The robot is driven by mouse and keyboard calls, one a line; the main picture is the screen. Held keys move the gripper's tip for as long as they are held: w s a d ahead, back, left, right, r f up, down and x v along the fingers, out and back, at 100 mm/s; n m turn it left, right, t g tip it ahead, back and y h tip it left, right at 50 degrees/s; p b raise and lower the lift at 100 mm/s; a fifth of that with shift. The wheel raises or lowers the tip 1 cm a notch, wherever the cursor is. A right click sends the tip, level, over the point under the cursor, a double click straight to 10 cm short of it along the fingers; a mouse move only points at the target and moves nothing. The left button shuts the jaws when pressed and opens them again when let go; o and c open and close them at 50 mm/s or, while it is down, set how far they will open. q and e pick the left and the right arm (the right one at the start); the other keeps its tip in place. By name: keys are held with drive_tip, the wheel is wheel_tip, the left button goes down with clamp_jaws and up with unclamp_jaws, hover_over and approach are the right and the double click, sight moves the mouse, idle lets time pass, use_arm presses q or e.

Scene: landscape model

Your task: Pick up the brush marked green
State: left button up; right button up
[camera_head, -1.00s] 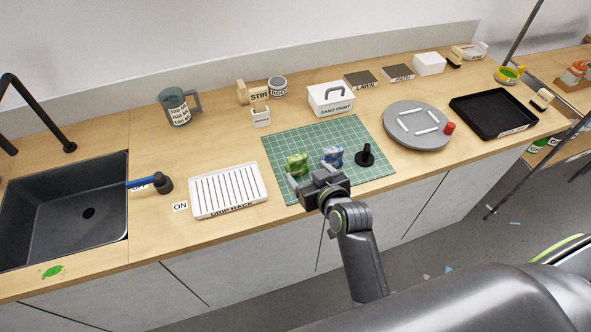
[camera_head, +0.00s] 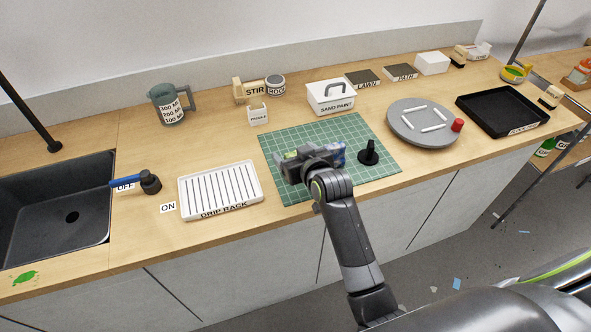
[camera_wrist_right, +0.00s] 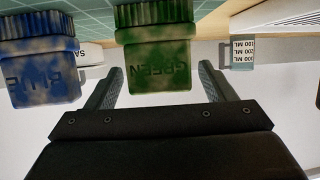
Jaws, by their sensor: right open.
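My right gripper (camera_wrist_right: 158,85) is open, with one finger to each side of the green thing. I cannot tell whether the fingers touch it. A similar thing marked BLUE (camera_wrist_right: 42,72) stands beside it, outside the fingers; it is mostly hidden in the head view (camera_head: 340,155). My left gripper is out of view.
The white drip rack (camera_head: 183,200) lies to the left, near the sink (camera_head: 30,200). A grey turntable (camera_head: 420,137) is to the right, and the sand paint box (camera_head: 320,98) behind the mat.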

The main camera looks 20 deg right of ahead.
drive_tip(key=shift+w+f+b, duration=0.25)
drive_tip(key=shift+w+b, duration=0.1)
drive_tip(key=shift+w, duration=0.3)
drive_tip(key=shift+c, duration=0.5)
drive_tip(key=c, duration=1)
drive_tip(key=shift+o, duration=0.2)
drive_tip(key=shift+r, duration=0.1)
